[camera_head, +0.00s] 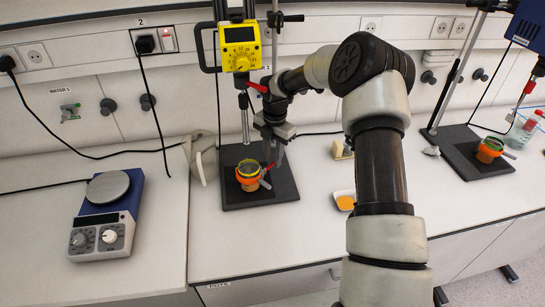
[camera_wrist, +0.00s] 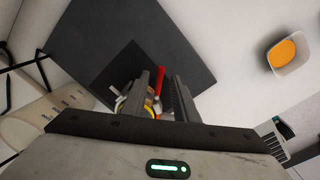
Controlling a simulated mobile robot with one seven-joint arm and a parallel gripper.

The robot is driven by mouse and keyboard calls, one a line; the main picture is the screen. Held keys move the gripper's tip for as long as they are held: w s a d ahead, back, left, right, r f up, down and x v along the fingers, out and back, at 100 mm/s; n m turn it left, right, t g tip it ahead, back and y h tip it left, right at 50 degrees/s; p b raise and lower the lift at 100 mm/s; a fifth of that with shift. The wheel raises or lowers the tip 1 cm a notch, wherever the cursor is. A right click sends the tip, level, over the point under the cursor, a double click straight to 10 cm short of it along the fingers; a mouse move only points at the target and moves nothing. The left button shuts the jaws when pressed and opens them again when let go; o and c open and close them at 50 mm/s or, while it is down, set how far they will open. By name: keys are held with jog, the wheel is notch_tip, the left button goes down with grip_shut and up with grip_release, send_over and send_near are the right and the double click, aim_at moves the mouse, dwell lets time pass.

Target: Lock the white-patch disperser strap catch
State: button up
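A yellow disperser (camera_head: 240,45) hangs on a stand at the back, its thin shaft pointing down. A jar (camera_head: 249,184) with an orange strap (camera_head: 249,173) around it stands on the dark base plate (camera_head: 285,184) below. My gripper (camera_head: 270,155) points down just above and right of the jar. In the wrist view my gripper (camera_wrist: 168,85) has its fingers apart, with a red bar (camera_wrist: 158,82) showing between them. The jar is partly hidden behind the left finger. A blue disperser (camera_head: 530,28) stands far right. I cannot make out a white patch or the catch's state.
A blue hotplate (camera_head: 105,220) stands left. A white dish with orange contents (camera_head: 345,201) lies right of the base plate, near my arm. A second strapped jar (camera_head: 489,150) stands on another dark plate (camera_head: 470,160) at right. The bench front between hotplate and my arm is clear.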

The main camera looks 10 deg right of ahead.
jog(key=shift+f, duration=0.4)
grip_shut()
jog(key=n, duration=0.2)
jog(key=w+a+n, duration=0.1)
jog(key=n, duration=0.1)
jog(key=shift+a, duration=0.1)
jog(key=shift+w+a+n, duration=0.15)
jog(key=shift+a+n, duration=0.15)
jog(key=shift+n, duration=0.85)
jog(key=shift+w+a+n, duration=0.1)
jog(key=shift+a+n, duration=0.2)
jog(key=shift+n, duration=0.85)
